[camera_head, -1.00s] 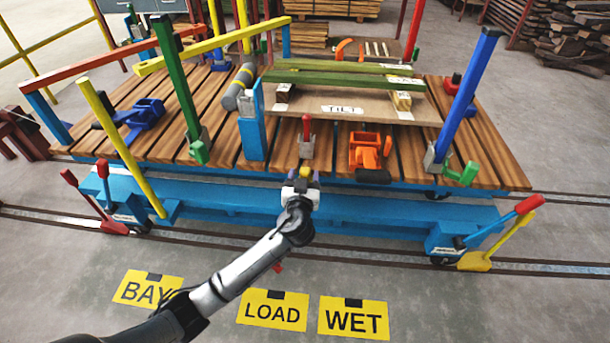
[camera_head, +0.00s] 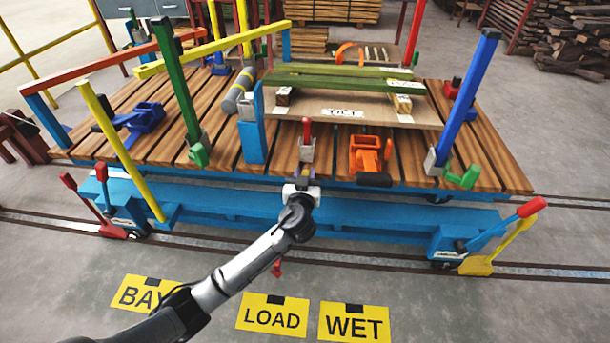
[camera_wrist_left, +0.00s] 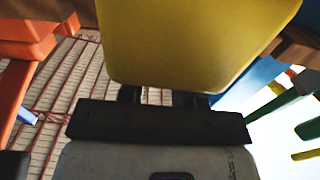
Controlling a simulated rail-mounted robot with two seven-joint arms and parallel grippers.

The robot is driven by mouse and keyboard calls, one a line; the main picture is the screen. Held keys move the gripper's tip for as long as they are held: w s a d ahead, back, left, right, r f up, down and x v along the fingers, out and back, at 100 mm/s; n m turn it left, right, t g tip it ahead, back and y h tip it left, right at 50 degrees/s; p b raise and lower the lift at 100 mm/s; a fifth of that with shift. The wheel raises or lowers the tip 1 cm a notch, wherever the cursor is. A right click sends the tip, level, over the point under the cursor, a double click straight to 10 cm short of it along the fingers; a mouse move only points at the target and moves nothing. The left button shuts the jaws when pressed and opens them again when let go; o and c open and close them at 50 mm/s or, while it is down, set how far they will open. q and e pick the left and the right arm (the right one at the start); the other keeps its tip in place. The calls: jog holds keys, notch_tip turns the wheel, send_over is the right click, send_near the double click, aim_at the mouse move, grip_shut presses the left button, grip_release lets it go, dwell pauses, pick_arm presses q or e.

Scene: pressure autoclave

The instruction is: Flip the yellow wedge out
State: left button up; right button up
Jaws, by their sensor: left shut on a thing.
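My left gripper (camera_head: 303,178) is at the front edge of the cart's deck, just below a red-handled lever (camera_head: 307,138) with a grey base. In the left wrist view a large yellow piece with rounded corners (camera_wrist_left: 190,45) fills the space just beyond the gripper (camera_wrist_left: 165,97), which is shut on it. Its far part is out of frame, and it hardly shows in the head view. Another yellow wedge-shaped piece (camera_head: 476,265) sits at the cart's front right wheel on the rail, apart from my gripper. My right gripper is not visible.
An orange clamp (camera_head: 366,155) stands right of the lever and a blue post (camera_head: 252,138) left of it. A board (camera_head: 322,106) carries green beams (camera_head: 340,82). The blue cart frame (camera_head: 400,210) lies below the deck.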

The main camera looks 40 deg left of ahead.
pick_arm(q)
grip_shut()
jog(key=shift+s+d+r, duration=0.1)
jog(key=shift+s+d, duration=0.2)
jog(key=p+v, duration=0.1)
jog(key=v, duration=0.9)
jog(key=shift+s+p, duration=0.15)
jog(key=shift+p, duration=0.25)
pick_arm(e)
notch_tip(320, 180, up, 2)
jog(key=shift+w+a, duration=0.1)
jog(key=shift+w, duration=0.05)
pick_arm(q)
jog(key=shift+o, duration=1.6)
grip_release()
jog(key=o, duration=0.4)
jog(key=shift+s+d, duration=0.15)
jog(key=shift+s, duration=0.1)
jog(key=shift+c, duration=0.2)
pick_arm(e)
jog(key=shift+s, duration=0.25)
